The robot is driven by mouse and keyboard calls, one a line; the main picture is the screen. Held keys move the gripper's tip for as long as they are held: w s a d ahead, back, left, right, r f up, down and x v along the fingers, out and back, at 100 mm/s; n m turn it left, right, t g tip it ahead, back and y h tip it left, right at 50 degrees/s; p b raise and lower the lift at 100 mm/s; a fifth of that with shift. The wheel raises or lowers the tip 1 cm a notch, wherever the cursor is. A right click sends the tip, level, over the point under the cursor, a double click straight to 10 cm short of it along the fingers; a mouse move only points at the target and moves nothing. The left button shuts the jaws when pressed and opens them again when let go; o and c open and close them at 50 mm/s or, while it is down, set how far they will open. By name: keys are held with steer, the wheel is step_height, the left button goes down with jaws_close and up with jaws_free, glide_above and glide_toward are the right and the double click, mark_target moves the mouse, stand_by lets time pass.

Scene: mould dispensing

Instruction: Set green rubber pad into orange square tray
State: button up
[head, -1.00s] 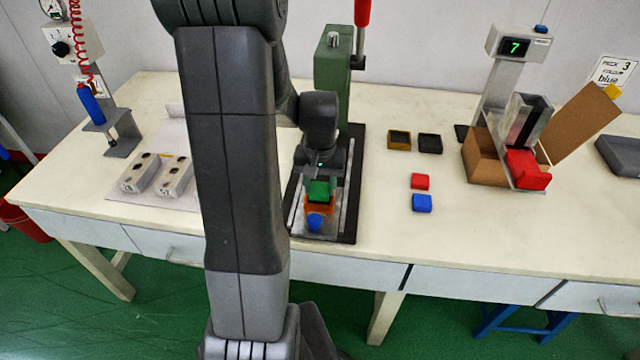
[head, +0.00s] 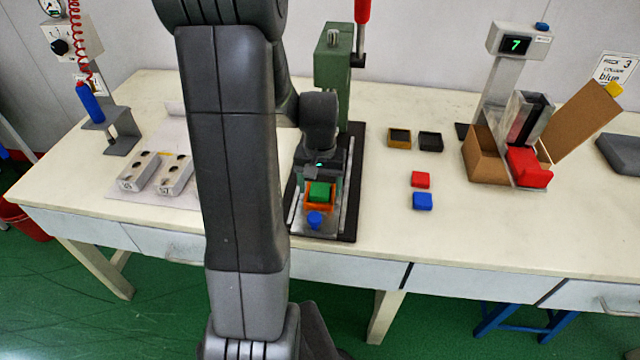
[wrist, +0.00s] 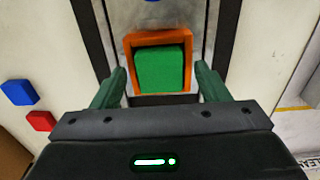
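The green rubber pad (head: 319,191) sits inside the orange square tray (head: 320,209) on the press bed. In the wrist view the pad (wrist: 160,70) lies within the orange rim (wrist: 128,48), with a narrow gap showing at the far side. My gripper (wrist: 159,76) is open, with one green finger on each side of the tray and clear of the pad. In the head view my gripper (head: 321,178) is just behind and above the tray. The near side of the pad is partly hidden in the wrist view.
The green press (head: 332,70) with a red lever stands behind. A blue knob (head: 315,220) is in front of the tray. Red (head: 420,180) and blue (head: 422,201) blocks lie on the table to the right, with two dark-topped trays (head: 400,138) beyond. A cardboard box (head: 482,165) stands further right.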

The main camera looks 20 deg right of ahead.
steer(key=shift+r, duration=0.1)
step_height(320, 180, up, 14)
steer(key=p, duration=0.1)
steer(key=shift+f, duration=0.2)
steer(key=shift+f, duration=0.1)
stand_by(0.4)
step_height(320, 180, down, 14)
steer(key=shift+r+b, duration=0.1)
steer(key=shift+b, duration=0.4)
steer(key=shift+r, duration=0.4)
steer(key=shift+f, duration=0.1)
